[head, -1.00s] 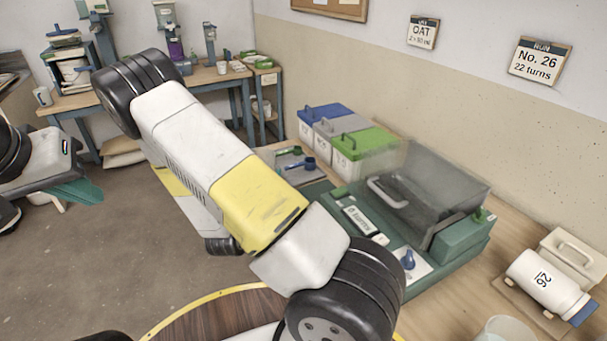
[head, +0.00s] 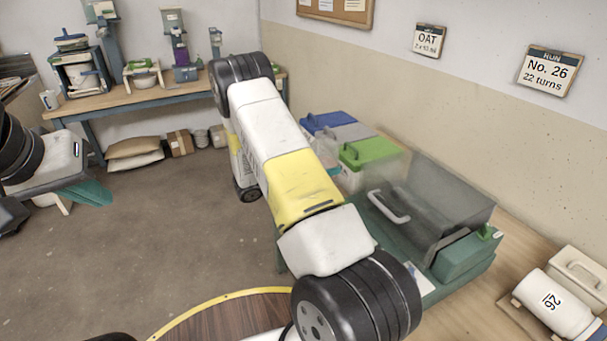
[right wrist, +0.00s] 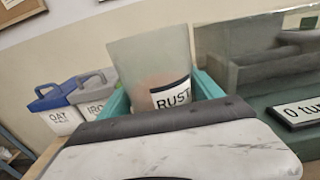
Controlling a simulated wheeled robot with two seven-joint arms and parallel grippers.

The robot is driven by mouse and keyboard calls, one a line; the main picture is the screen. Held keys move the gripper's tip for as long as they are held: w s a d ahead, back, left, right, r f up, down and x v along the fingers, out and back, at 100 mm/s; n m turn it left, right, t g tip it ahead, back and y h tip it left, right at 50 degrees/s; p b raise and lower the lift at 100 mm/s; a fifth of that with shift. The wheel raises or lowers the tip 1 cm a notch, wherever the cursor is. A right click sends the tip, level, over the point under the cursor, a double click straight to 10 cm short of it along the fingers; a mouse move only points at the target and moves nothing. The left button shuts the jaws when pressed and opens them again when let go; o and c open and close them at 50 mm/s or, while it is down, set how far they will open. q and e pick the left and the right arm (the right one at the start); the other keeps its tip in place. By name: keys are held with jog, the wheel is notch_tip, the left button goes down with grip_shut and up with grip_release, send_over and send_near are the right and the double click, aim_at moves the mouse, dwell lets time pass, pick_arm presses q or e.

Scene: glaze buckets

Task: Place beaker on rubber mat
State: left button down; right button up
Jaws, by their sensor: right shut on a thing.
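In the right wrist view a clear, frosted beaker (right wrist: 150,65) with a RUST label and a reddish tint inside stands between the teal fingers of my right gripper (right wrist: 165,92), which is shut on it. In the head view my right arm covers most of that gripper; a translucent piece of the beaker (head: 322,158) shows beside the arm. My left gripper (head: 92,192) is at the left edge of the head view, apart from the benches; its teal fingers overlap, so its opening cannot be told. I cannot make out a rubber mat.
Lidded tubs, including a green one (head: 370,150), stand on the right bench behind a green machine with a clear cover (head: 440,205). A white jar marked 26 (head: 553,303) lies at the right. A back bench (head: 150,95) holds equipment. Open floor lies between.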

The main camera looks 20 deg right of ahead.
jog(key=shift+f, duration=2.85)
jog(key=shift+f, duration=0.1)
jog(key=o, duration=2.1)
jog(key=shift+f, duration=0.15)
